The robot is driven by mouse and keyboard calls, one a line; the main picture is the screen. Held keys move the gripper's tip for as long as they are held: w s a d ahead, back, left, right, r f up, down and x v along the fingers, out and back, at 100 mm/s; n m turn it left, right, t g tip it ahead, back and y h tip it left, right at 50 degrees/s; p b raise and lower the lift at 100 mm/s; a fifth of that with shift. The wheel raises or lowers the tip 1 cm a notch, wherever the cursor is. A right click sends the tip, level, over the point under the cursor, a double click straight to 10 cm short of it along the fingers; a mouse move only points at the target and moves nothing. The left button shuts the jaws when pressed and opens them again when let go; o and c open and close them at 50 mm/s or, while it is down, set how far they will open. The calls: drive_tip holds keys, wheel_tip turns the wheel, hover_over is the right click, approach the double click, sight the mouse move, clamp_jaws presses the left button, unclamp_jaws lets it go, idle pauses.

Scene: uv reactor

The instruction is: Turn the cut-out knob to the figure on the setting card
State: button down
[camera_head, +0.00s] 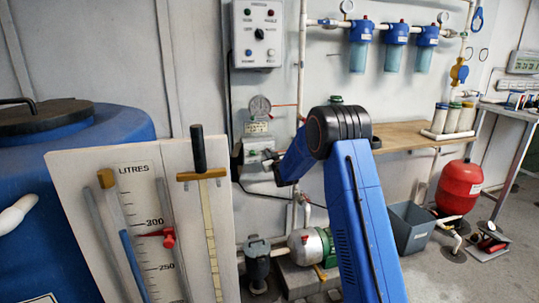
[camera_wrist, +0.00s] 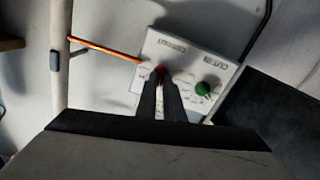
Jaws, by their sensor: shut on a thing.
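The pressure switch box (camera_head: 257,147) is on the wall in the head view, below a round gauge, partly hidden by my arm. In the wrist view the white box face (camera_wrist: 205,60) carries two knobs with printed labels. The red knob (camera_wrist: 161,70), on the left under what looks like the CUT-OUT label, is between my fingertips. My gripper (camera_wrist: 162,84) is shut on it, and the fingers hide most of it and its scale. The green knob (camera_wrist: 207,90) is to the right, by the CUT-IN label. A small pale label (camera_head: 257,127) is above the box; its figures are unreadable.
An orange cable (camera_wrist: 104,48) enters the box from the left, near a pale pipe (camera_wrist: 58,70). A round gauge (camera_head: 259,106) and a grey control box (camera_head: 257,35) are above. A litres board (camera_head: 80,185) and blue tank (camera_head: 60,145) stand at left.

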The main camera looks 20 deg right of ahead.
drive_tip(key=n, duration=0.9)
drive_tip(key=shift+a+f, duration=0.1)
drive_tip(key=shift+a, duration=0.1)
drive_tip(key=shift+n, duration=0.4)
drive_tip(key=c, duration=1.9)
unclamp_jaws()
drive_tip(key=shift+o, duration=0.2)
drive_tip(key=s, duration=1.7)
drive_tip(key=shift+s, duration=0.2)
